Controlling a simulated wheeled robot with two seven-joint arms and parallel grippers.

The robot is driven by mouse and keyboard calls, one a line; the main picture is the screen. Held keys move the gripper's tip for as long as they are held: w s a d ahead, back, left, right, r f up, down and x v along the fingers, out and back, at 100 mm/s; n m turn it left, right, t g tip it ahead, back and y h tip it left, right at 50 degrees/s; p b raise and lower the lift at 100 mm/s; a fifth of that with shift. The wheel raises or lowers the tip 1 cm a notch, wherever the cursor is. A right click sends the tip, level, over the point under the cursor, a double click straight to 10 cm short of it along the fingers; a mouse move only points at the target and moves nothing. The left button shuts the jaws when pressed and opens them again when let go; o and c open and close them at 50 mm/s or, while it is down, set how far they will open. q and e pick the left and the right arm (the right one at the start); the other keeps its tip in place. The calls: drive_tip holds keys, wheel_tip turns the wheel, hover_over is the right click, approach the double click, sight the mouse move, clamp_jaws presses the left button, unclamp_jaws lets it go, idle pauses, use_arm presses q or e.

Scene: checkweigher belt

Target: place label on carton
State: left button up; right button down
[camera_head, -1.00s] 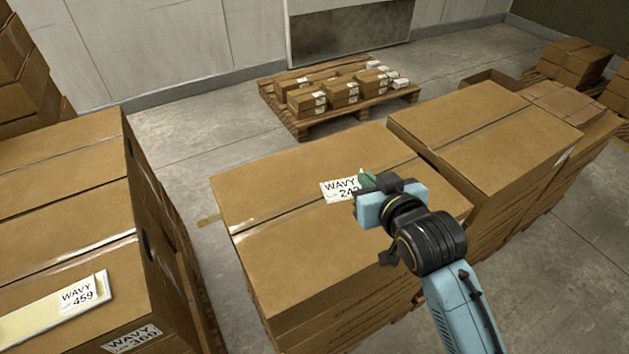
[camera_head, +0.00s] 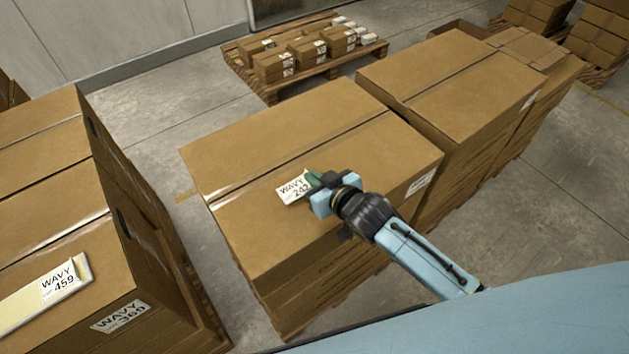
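A white label (camera_head: 291,189) printed "WAVY 242" is at the fingertips of my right gripper (camera_head: 314,184), which appears shut on its right edge. A small green piece shows beside the fingers. The label is over the front part of the top of the middle brown carton (camera_head: 250,240), in front of its tape seam. I cannot tell whether it touches the cardboard. The fingertips are partly hidden by the gripper body. My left gripper is not in view.
A left carton stack (camera_head: 40,150) bears a cream strip (camera_head: 25,308) with a "WAVY 459" label (camera_head: 60,279) and a "WAVY 369" label (camera_head: 121,316) on its side. More cartons (camera_head: 460,90) stand close on the right. A low pallet (camera_head: 265,90) with small boxes stands behind.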

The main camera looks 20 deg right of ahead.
drive_tip(key=shift+f, duration=0.45)
drive_tip(key=shift+f, duration=0.1)
drive_tip(key=c, duration=2.1)
unclamp_jaws()
drive_tip(key=shift+f, duration=0.1)
drive_tip(key=shift+c, duration=0.2)
drive_tip(key=o, duration=0.5)
drive_tip(key=shift+c, duration=0.2)
drive_tip(key=shift+r, duration=0.25)
drive_tip(key=p+v, duration=0.1)
drive_tip(key=v, duration=1.1)
drive_tip(key=shift+p, duration=0.3)
